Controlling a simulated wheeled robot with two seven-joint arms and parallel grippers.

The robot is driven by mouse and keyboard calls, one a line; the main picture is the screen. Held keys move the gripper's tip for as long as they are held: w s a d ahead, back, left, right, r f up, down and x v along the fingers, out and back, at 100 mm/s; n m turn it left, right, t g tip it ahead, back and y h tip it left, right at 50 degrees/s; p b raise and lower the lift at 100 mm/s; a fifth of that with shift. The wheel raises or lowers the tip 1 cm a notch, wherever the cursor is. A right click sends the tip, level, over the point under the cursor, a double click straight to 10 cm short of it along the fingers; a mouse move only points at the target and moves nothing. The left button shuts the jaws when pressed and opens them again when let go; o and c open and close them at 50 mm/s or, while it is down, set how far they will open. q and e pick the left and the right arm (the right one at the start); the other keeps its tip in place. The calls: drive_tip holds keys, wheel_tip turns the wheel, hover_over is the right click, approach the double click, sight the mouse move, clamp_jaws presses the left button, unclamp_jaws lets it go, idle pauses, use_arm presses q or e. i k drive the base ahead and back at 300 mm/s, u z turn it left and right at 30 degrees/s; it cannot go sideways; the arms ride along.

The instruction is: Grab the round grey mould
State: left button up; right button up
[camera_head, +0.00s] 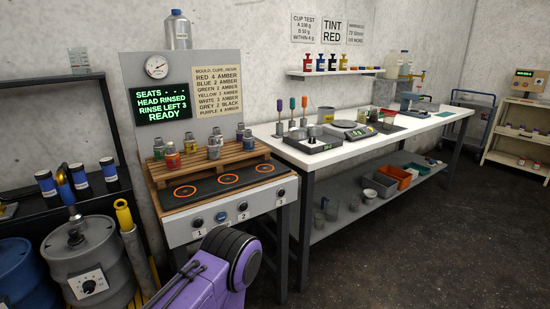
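Several small moulds stand upright on a slatted wooden rack at the back of the heater station, left of centre. Most look grey; one grey mould (213,152) stands near the front middle of the rack, and another grey mould (248,143) stands at its right. A mould with a red and yellow body (172,160) stands at the front left. They are too small for me to tell which one is the round grey mould. A purple and black link of my own arm shows at the bottom centre. Neither gripper's fingers are in the picture.
The heater top (208,188) with three orange rings lies in front of the wooden rack (163,176). A grey drum (110,262) and a yellow-handled pole (124,215) stand to the left. A long white bench (400,136) with scales runs right. The floor at right is clear.

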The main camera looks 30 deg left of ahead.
sight(213, 152)
drive_tip(key=z, duration=0.4)
drive_tip(key=k, duration=0.6)
drive_tip(key=z, duration=0.05)
drive_tip(key=i, duration=1.35)
drive_tip(key=u, duration=0.85)
